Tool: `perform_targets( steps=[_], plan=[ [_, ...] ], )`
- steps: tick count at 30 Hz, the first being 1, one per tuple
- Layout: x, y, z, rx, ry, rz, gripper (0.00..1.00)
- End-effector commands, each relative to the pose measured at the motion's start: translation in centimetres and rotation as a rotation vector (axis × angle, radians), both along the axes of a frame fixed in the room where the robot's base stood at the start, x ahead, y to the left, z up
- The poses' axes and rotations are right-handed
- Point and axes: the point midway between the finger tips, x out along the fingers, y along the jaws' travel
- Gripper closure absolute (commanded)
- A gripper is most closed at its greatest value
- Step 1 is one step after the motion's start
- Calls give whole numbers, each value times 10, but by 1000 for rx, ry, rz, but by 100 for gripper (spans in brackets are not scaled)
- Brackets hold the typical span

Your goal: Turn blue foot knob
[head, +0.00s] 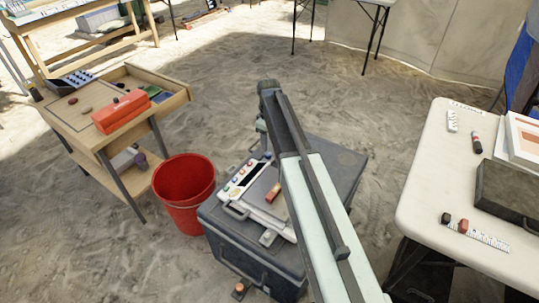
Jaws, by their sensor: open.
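A pale device (256,214) with a grey top plate lies on a dark lidded case (338,166). A white panel (240,178) along its upper left side carries several small coloured knobs or buttons. I cannot make out for certain which of them is the blue foot knob. A red-brown piece (272,194) lies on the plate. My arm reaches up from the bottom and bends down at its far end. My gripper (264,152) hangs at the far end of the panel, small and partly hidden. It is open, and I cannot tell whether it touches anything.
A red bucket (184,196) stands left of the case. A wooden table with an open drawer and a red toolbox (119,112) is at left. A white table (425,205) with a scale bar and small pieces is at right. Sandy floor behind the case is clear.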

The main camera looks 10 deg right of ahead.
Motion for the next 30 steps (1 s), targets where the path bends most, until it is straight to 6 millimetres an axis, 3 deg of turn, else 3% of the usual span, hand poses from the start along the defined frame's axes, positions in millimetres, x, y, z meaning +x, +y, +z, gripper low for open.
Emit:
perform_targets(
  steps=[1,3,9,18,24,30],
  plan=[
    [0,0,-17,0,0,-1,51],
    [0,0,-30,0,0,-1,51],
    [0,-1,-59,0,0,-2,51],
    [0,-1,-59,0,0,-3,51],
    [0,-1,-59,0,0,-3,100],
    [0,-2,-59,0,0,-10,100]
  ],
)
